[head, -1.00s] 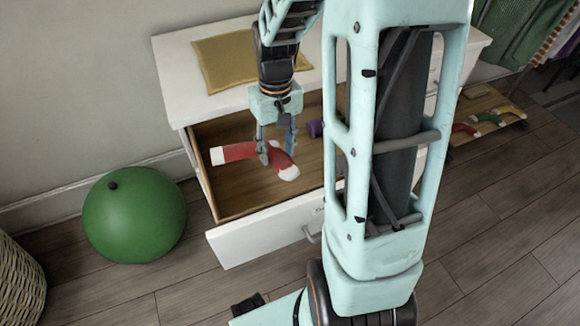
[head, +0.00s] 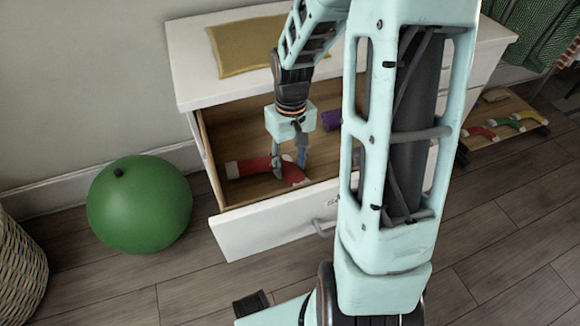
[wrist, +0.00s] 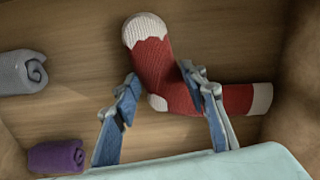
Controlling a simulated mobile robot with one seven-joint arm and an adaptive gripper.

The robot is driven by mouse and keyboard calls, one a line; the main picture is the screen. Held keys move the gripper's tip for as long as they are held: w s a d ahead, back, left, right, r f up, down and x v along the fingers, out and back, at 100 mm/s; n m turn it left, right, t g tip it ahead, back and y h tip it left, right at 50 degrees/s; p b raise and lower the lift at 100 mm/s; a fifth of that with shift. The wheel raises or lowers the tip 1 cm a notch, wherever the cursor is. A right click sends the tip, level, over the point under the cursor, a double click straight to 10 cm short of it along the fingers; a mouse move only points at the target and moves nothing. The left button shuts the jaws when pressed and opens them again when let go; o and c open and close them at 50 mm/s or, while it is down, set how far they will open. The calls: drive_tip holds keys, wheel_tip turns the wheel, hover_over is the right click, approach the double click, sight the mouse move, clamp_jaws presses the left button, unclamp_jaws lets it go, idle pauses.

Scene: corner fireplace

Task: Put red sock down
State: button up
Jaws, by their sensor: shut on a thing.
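The red sock (head: 252,168), with white toe and cuff, is inside the open drawer (head: 262,232) of the white dresser. My gripper (head: 290,166) reaches down into the drawer and is shut on the sock near its middle. In the wrist view the sock (wrist: 155,62) bends between and beyond the fingers (wrist: 162,92), one end passing behind the right finger. The sock is low, at or just above the wooden drawer floor; I cannot tell whether it rests on it.
A purple roll (head: 331,120) and a grey roll (wrist: 20,72) lie in the drawer. A yellow cushion (head: 248,46) is on the dresser top. A green ball (head: 140,205) and wicker basket (head: 20,268) stand left. A low rack (head: 500,136) with several socks is at right.

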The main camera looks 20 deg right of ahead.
drive_tip(key=shift+f, duration=0.45)
drive_tip(key=shift+r, duration=0.1)
drive_tip(key=o, duration=0.7)
drive_tip(key=shift+c, duration=0.2)
drive_tip(key=o, duration=0.5)
wheel_tip(320, 180, up, 12)
drive_tip(key=p, duration=0.4)
drive_tip(key=shift+w+d, duration=0.15)
